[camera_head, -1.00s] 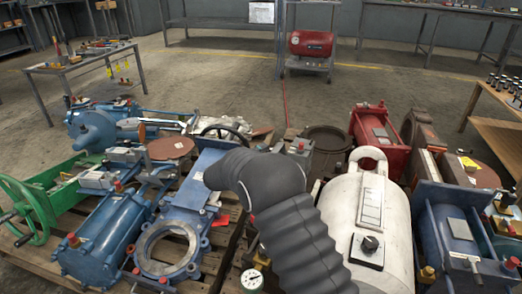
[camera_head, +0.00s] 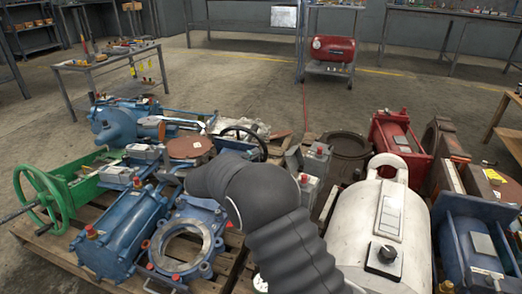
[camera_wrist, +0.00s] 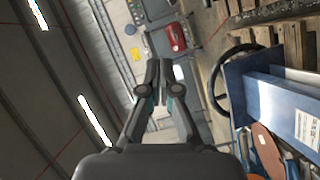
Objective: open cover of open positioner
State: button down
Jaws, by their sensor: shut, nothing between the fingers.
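My gripper (camera_wrist: 160,75) shows in the wrist view with its two fingers together and nothing between them. In the head view my dark arm reaches over the valves, and what looks like the gripper end (camera_head: 170,179) points left, above the blue cylinder actuator (camera_head: 122,228). Small grey boxes that could be positioners sit among the valves: one box (camera_head: 145,152) near the green valve and a box with red caps (camera_head: 316,162) right of my arm. I cannot tell which is the open positioner or see its cover. My gripper appears apart from these boxes.
A green handwheel (camera_head: 44,198) stands at the left, and a large white actuator (camera_head: 352,222) at the right. A dark handwheel and blue valve (camera_wrist: 285,105) lie right of my fingers in the wrist view. Open floor (camera_head: 245,85) lies behind the pallets.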

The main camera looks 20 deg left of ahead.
jog(key=s+d+f+n+g, duration=0.3)
jog(key=s+f+g, duration=0.15)
jog(key=f, duration=0.35)
jog(key=s+d+g+p, duration=0.1)
jog(key=s+d+g, duration=0.3)
jog(key=s+d, duration=0.4)
jog(key=s+d+r+m+g+y+p, duration=0.1)
jog(key=s+d+r+m+y+p, duration=0.2)
jog(key=s+d+r, duration=1)
jog(key=s+d+r+m+y+p, duration=0.4)
jog(key=s+d+r+m+p, duration=0.2)
jog(key=s+d+r+m, duration=0.3)
jog(key=s+d+r, duration=0.4)
jog(key=d+r, duration=0.1)
jog(key=d, duration=0.4)
jog(key=shift+r+m+g, duration=0.15)
jog(key=shift+m+g, duration=0.15)
jog(key=shift+g, duration=0.05)
jog(key=c, duration=1.5)
grip_release()
jog(key=shift+d, duration=0.15)
jog(key=shift+c, duration=0.2)
jog(key=shift+s, duration=0.1)
